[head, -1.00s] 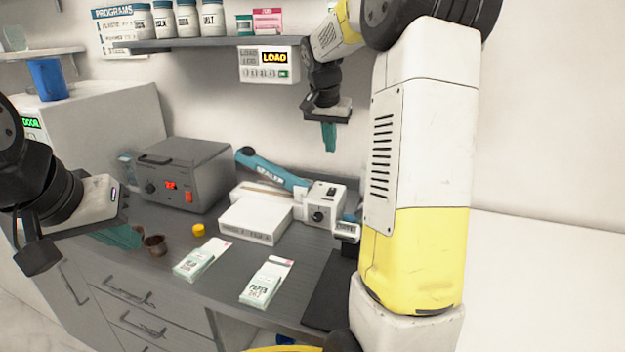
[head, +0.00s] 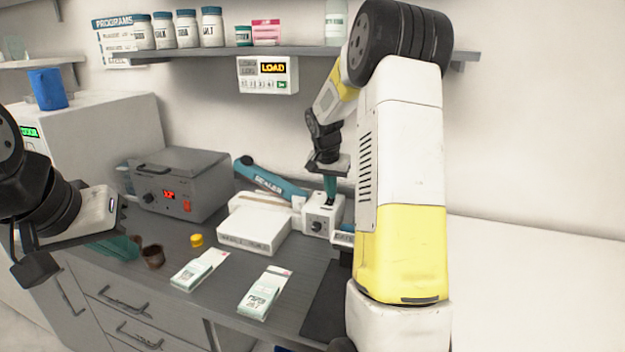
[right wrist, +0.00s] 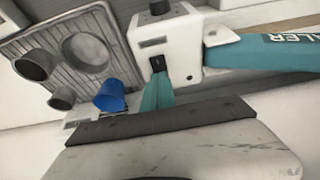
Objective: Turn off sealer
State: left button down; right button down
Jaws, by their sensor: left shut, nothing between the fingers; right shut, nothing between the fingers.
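The sealer (head: 252,232) stands on the counter, with a white base, a raised teal arm (head: 268,178) lettered SEALER, and a white control box (head: 318,225) with a dark knob. In the right wrist view, the control box (right wrist: 180,40) has a small black switch (right wrist: 158,63) in its face. My right gripper (head: 330,197) is shut and empty, teal fingertips down at the top of the box. In the wrist view its fingertips (right wrist: 157,88) are right by the switch; whether they touch it I cannot tell. My left gripper (head: 125,246) is shut and empty, low over the counter's left side.
A grey device (head: 185,182) with a red display stands left of the sealer. Two packs of pouches (head: 200,270) (head: 264,293), a yellow cap (head: 197,240) and a brown cup (head: 153,256) lie in front. A shelf (head: 230,52) with jars runs above.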

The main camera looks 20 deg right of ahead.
jog(key=shift+f, duration=0.25)
jog(key=shift+f, duration=0.2)
dwell(0.4)
jog(key=shift+s+a+f, duration=0.15)
jog(key=shift+s+a, duration=0.35)
jog(key=shift+s, duration=0.2)
jog(key=shift+r, duration=0.4)
jog(key=v, duration=1.3)
jog(key=shift+w+r, duration=0.25)
jog(key=shift+r, duration=0.15)
jog(key=shift+d, duration=0.15)
